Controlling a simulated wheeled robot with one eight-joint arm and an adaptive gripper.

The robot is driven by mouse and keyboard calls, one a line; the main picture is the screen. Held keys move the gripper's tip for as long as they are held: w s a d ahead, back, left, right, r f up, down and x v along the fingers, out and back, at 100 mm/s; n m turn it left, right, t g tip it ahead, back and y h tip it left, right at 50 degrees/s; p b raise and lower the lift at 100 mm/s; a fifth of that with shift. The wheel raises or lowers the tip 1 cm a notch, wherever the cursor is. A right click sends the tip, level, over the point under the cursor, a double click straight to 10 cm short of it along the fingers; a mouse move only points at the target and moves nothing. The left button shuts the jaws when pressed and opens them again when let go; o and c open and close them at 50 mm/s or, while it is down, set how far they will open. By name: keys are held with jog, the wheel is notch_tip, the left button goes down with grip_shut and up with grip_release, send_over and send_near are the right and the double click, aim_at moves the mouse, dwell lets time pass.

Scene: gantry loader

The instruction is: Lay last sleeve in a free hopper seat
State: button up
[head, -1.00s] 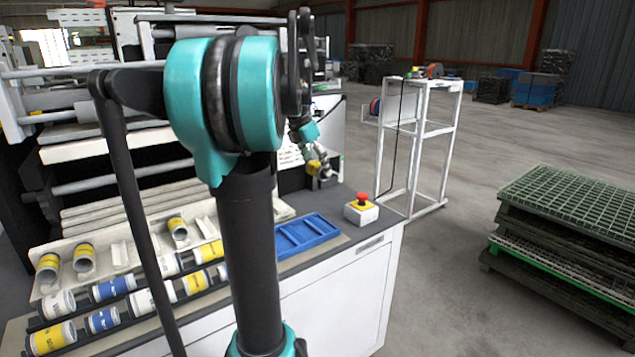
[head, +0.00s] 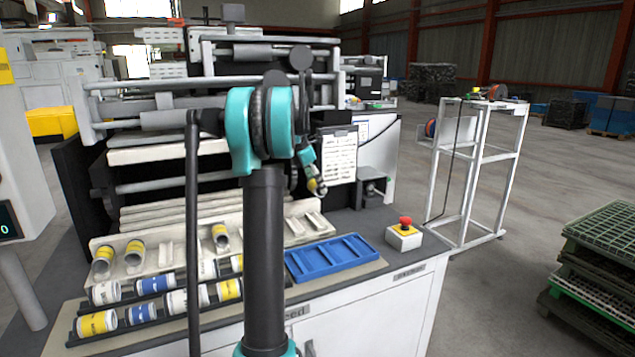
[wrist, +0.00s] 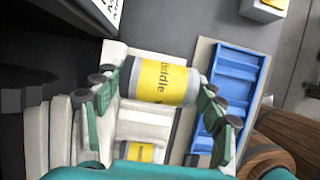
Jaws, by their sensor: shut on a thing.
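My gripper (head: 316,182) is shut on a sleeve, white with a yellow band. In the wrist view the held sleeve (wrist: 160,80) reads "Middle" and lies across between the green fingers. The white hopper (wrist: 148,122) appears beyond it, with another yellow-banded sleeve (wrist: 139,152) near the lower edge. My arm hides part of the hopper. The held sleeve's height above the hopper is unclear.
A blue compartment tray (head: 335,262) looks empty, right of the hopper. Dark racks in front hold several white, yellow and blue sleeves (head: 98,323). A red stop button (head: 404,222) stands at the bench's right. Machine rollers (head: 160,184) rise behind the hopper. A white frame (head: 480,165) stands right.

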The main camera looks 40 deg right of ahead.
jog(key=shift+w+f, duration=0.15)
jog(key=shift+f, duration=5.1)
jog(key=o, duration=1.6)
jog(key=shift+c, duration=0.2)
jog(key=shift+r, duration=0.15)
jog(key=d+v, duration=0.1)
jog(key=v, duration=1.6)
jog(key=shift+s+d+r, duration=0.35)
jog(key=shift+r, duration=0.25)
